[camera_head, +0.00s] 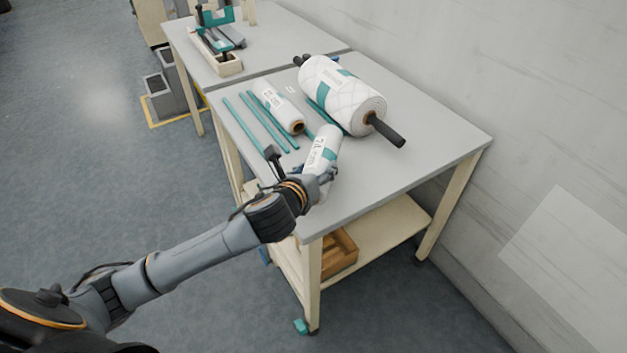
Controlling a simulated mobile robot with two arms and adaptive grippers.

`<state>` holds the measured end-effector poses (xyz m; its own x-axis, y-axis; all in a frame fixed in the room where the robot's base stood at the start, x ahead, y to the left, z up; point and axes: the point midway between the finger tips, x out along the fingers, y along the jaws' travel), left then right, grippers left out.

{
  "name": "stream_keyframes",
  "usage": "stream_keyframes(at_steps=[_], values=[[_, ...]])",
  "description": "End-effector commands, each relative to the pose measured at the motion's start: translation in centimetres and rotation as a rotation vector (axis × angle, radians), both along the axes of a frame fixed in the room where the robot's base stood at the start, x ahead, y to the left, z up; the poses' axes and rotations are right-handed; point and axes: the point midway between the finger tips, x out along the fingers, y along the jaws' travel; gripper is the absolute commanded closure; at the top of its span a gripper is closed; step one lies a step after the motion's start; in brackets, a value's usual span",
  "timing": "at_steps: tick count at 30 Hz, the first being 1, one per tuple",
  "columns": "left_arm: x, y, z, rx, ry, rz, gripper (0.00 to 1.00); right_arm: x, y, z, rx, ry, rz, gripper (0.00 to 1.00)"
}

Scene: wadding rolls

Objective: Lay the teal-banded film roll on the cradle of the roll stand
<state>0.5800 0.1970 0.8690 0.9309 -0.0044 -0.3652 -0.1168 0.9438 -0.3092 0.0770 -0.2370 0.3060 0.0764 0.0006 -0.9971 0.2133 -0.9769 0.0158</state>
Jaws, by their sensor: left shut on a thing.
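The teal-banded film roll (325,143) is white with a printed label and a teal band. My left gripper (325,172) is shut on its near part, at the front left of the near table (395,180). The roll is tilted in the picture with its far end up; I cannot tell whether it touches the table. I cannot clearly make out the stand's cradle; a teal bracket-like fixture (216,18) stands on the far table. My right gripper is not in view.
A large quilted roll (340,92) on a black bar lies at the back right. Several teal strips (250,122) lie at left. The table's front right is clear.

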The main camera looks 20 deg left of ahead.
Motion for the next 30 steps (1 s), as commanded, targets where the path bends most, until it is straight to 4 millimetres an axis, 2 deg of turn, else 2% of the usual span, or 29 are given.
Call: stream_keyframes(at_steps=[4, 9, 22, 23, 26, 30], values=[[0.7, 0.9, -1.4, 0.001, -0.002, 0.003, 0.94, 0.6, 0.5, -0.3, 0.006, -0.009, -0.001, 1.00], [0.6, 0.7, -3.5, -0.002, -0.004, 0.001, 0.94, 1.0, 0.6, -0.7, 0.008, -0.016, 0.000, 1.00], [0.6, 0.7, -4.0, 0.000, -0.005, 0.001, 0.94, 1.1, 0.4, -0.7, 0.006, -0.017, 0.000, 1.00], [0.6, 0.7, -4.3, 0.000, 0.000, 0.001, 0.33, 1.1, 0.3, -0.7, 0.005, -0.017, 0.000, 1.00], [0.5, 0.7, -4.3, 0.000, 0.000, 0.001, 0.15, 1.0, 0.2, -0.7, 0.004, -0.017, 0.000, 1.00], [0.5, 0.7, -4.3, 0.000, 0.000, 0.001, 0.15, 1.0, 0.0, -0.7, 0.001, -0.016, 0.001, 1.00]])
